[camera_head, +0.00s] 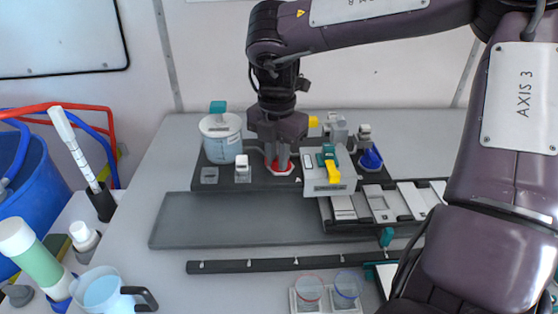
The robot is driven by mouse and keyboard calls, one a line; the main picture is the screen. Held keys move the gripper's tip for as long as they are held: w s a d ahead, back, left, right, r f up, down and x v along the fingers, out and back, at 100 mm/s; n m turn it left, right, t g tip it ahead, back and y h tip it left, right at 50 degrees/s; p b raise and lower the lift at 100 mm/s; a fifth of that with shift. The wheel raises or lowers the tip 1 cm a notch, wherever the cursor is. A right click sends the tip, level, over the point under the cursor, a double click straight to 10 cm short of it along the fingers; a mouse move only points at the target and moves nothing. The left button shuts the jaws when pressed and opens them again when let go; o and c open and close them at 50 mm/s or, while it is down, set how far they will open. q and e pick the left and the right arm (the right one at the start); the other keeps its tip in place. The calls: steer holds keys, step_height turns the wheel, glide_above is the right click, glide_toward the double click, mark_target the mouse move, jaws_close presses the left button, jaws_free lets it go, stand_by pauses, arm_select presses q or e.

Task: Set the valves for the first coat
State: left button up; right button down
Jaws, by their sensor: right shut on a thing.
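My right gripper (279,162) comes down from above with its fingers shut on a red valve (283,169) on the dark proportioner base (219,180). The fingers hide most of the red valve, so its setting cannot be told. A blue valve (371,159) with a grey top stands to the right on the same base. Between them is a light grey block (316,182) with a teal lever and a yellow handle (333,171). A letter A is marked beside the red valve. My left gripper is out of view.
A lidded clear tank (221,136) stands at the base's left end. A grey tray (235,220) and a dark rail (290,264) lie in front. Two small cups (309,289) stand at the front. A blue bucket (22,185), bottle and jug (104,292) are at left.

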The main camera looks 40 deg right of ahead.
steer(key=m+b, duration=0.1)
steer(key=m, duration=0.1)
steer(key=m+b, duration=0.1)
steer(key=m, duration=0.2)
steer(key=shift+w+m, duration=0.3)
steer(key=shift+w, duration=0.1)
steer(key=m, duration=0.2)
steer(key=m+b, duration=0.2)
steer(key=m, duration=0.1)
steer(key=shift+w+d+m, duration=0.15)
steer(key=shift+w+m, duration=0.15)
steer(key=shift+w, duration=0.05)
steer(key=shift+r, duration=0.1)
steer(key=c, duration=1.4)
jaws_free()
step_height(320, 180, up, 8)
steer(key=shift+f, duration=0.15)
steer(key=shift+f, duration=0.1)
